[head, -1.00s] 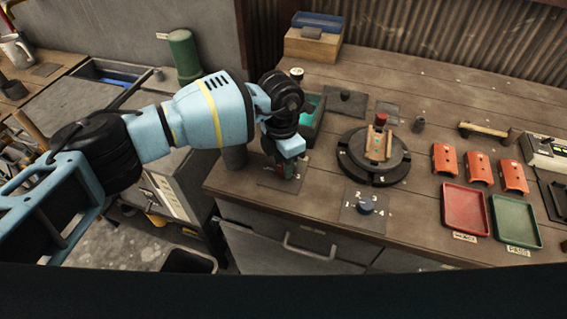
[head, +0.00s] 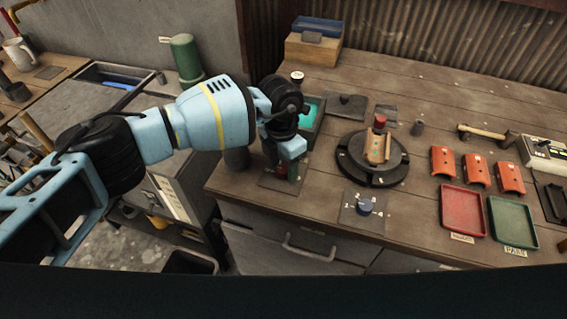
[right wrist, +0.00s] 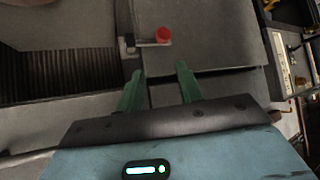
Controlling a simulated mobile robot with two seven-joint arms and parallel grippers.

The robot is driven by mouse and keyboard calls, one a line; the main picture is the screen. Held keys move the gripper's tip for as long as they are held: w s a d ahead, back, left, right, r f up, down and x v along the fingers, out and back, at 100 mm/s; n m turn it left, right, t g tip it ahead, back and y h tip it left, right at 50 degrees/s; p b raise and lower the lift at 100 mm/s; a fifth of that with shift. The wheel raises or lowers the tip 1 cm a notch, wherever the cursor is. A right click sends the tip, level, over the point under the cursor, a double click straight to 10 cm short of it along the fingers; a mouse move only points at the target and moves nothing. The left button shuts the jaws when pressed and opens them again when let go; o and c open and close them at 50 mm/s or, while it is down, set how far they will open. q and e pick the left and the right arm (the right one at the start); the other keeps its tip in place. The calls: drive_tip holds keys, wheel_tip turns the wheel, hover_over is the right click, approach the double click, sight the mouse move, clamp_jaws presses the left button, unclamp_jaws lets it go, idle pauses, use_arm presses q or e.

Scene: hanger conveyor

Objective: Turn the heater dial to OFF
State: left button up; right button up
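A dark square plate (head: 281,184) lies at the bench's front left, under my left gripper (head: 283,176). The gripper points down at the plate, its dark green fingers low over the middle. They and the wrist hide whatever knob sits there, and the finger gap cannot be made out. A blue round dial (head: 366,205) stands on another plate with white numbers, to the right. I cannot read an OFF mark on either plate. My right gripper (right wrist: 160,84) shows in the right wrist view, its green fingers apart with nothing between them.
A black round turntable (head: 371,175) holds a wooden piece, right of the left gripper. A teal-lined bin (head: 312,120) is just behind the gripper. Red (head: 464,213) and green trays (head: 513,223) lie at the right. A red knob (right wrist: 163,35) shows in the right wrist view.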

sight(282, 168)
use_arm(q)
drive_tip(key=shift+w+a+r, duration=0.1)
drive_tip(key=shift+r, duration=1.85)
drive_tip(key=shift+w+a+r, duration=0.1)
drive_tip(key=shift+r, duration=1.85)
drive_tip(key=shift+s+f, duration=0.1)
drive_tip(key=shift+s, duration=0.05)
